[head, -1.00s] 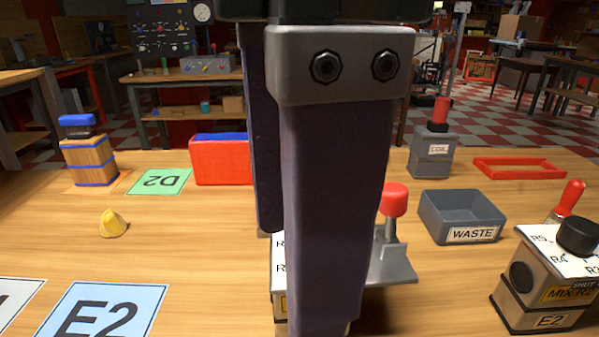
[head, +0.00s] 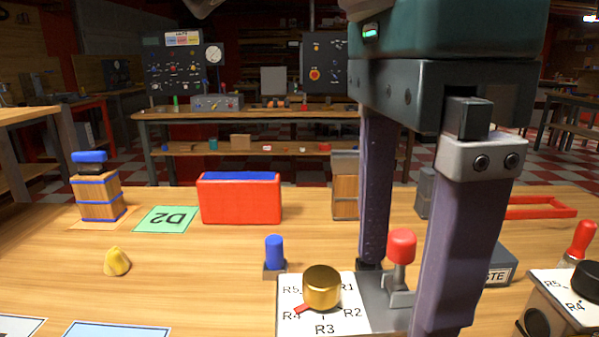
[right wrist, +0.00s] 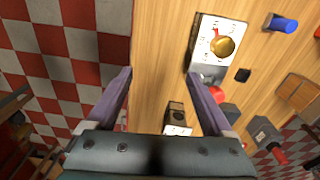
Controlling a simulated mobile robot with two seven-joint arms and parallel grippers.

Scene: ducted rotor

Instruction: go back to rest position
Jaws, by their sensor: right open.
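I do not see my left gripper.
A blue-topped peg (head: 275,255), red box (head: 240,200), yellow piece (head: 117,262) and banded wooden block (head: 99,197) stand on the table. The left-centre tabletop is mostly clear.

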